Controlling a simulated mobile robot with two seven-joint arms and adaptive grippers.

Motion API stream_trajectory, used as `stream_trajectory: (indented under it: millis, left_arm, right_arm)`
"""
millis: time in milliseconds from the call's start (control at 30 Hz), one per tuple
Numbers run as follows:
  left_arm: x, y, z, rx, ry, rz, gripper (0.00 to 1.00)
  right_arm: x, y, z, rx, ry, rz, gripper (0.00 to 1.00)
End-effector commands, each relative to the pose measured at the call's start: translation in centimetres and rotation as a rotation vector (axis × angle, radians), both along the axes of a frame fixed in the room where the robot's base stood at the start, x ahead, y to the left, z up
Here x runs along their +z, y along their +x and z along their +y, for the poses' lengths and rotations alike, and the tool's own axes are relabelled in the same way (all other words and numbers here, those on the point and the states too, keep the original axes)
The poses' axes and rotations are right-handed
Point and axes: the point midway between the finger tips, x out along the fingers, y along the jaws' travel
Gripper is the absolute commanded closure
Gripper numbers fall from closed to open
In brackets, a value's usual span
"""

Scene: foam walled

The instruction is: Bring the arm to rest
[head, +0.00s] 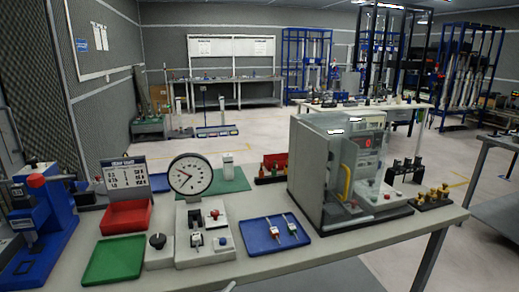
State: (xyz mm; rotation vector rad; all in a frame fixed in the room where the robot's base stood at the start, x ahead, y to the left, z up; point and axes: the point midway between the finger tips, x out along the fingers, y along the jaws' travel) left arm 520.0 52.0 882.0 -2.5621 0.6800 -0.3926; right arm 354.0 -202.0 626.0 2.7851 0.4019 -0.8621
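Neither of my grippers shows clearly in the head view, and no arm of mine can be made out. A small pale shape (229,287) cuts into the bottom edge, too little of it to tell what it is. The workbench (330,256) stands in front of me with its equipment on top.
On the bench stand a blue press (42,215), green tray (114,259), red bin (125,217), round dial gauge (190,175), blue tray (262,236) with small parts, and a large grey machine (322,175). Brass fittings (432,197) sit at the right end.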

Motion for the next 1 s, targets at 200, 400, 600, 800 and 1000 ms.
stream_trajectory:
  millis: [200,400,600,800,1000]
  left_arm:
    - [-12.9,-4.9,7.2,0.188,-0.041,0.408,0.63]
    - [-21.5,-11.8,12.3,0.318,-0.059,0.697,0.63]
    - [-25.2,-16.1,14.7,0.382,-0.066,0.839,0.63]
    - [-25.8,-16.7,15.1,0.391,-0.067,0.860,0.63]
    - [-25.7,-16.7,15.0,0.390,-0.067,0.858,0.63]
  right_arm:
    - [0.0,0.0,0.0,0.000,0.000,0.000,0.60]
    - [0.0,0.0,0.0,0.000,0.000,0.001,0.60]
    - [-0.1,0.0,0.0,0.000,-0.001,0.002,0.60]
    - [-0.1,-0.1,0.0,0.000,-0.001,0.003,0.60]
    - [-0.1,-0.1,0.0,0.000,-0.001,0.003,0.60]
